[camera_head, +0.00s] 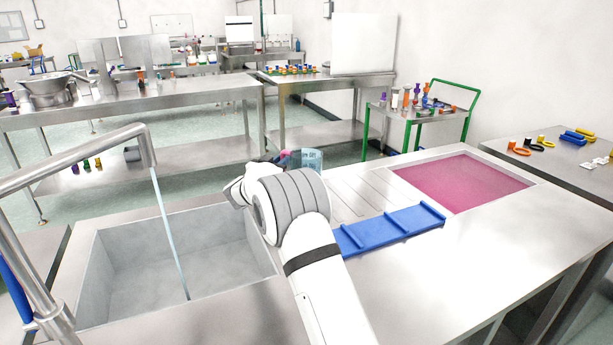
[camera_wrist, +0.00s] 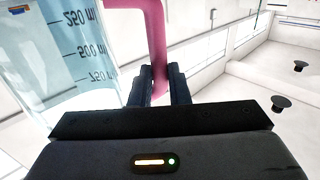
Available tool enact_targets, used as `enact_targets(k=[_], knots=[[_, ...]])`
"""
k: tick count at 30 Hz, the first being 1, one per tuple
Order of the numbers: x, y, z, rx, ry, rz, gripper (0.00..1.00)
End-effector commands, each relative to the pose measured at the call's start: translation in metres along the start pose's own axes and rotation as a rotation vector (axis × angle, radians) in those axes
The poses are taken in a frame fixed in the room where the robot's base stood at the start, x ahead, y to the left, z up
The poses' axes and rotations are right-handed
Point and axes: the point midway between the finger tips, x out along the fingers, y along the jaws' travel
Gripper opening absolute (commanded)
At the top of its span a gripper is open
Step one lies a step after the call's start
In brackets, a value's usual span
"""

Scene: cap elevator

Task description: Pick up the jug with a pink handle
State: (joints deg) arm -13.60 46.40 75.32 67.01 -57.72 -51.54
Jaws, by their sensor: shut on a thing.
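The clear jug (camera_wrist: 78,50) with dark volume marks fills the upper left of the wrist view. Its pink handle (camera_wrist: 155,40) runs down between the two black fingers of my gripper (camera_wrist: 160,85), which are shut on it. In the head view the jug (camera_head: 308,160) shows as a small bluish clear shape behind my arm's wrist, with a bit of pink (camera_head: 285,155) at its left. My arm hides most of the jug and the gripper there. I cannot tell whether the jug touches the counter.
A sink basin (camera_head: 180,268) with water running from a tap (camera_head: 145,150) lies left of my arm. A blue tray (camera_head: 392,230) and a basin of pink liquid (camera_head: 465,183) lie to the right. The counter in front right (camera_head: 470,255) is clear.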

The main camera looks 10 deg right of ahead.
Motion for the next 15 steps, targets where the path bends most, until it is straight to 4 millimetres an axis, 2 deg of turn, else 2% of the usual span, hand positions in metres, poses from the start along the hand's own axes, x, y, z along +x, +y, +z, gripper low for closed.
enact_targets(k=[11,15], knots=[[0.000,-0.001,-0.003,0.001,0.001,-0.001,0.00],[-0.001,-0.001,-0.020,0.003,0.003,-0.001,0.00]])
